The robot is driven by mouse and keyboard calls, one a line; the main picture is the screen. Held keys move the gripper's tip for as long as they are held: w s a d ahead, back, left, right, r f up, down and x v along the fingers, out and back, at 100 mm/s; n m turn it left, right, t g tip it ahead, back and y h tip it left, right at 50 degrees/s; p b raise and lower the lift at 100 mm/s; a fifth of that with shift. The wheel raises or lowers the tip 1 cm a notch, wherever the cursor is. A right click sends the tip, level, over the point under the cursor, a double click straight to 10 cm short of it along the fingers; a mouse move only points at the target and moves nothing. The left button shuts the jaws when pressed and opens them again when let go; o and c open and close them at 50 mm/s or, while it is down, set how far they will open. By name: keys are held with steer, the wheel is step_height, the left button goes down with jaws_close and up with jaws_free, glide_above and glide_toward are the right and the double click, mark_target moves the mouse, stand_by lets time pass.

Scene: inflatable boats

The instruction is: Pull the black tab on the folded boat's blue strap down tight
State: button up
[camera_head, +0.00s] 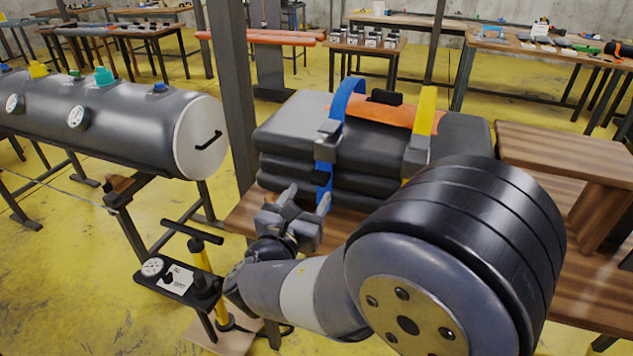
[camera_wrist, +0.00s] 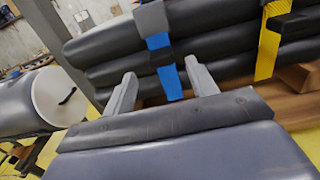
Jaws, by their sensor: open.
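The folded boat (camera_head: 275,128) is a stack of dark grey rolls with an orange patch on top, lying on a wooden table. The blue strap (camera_head: 348,98) loops over it and passes through a grey buckle (camera_head: 327,142); its tail hangs down the front. The black tab (camera_wrist: 162,56) crosses the blue strap below the buckle in the wrist view, and looks small and dark in the head view (camera_head: 319,178). My gripper (camera_head: 307,198) is open and empty, in front of and below the tab. In the wrist view its fingers (camera_wrist: 160,72) stand either side of the blue tail, apparently short of it.
A yellow strap (camera_head: 426,110) with its own grey buckle is to the right. A grey cylinder tank (camera_head: 110,120) stands left, beside a dark post (camera_head: 230,90). A pump with a gauge (camera_head: 170,278) stands at lower left. A wooden stool (camera_head: 560,155) is at right.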

mark_target(318, 182)
steer(key=x, duration=0.6)
jaws_close()
stand_by(0.6)
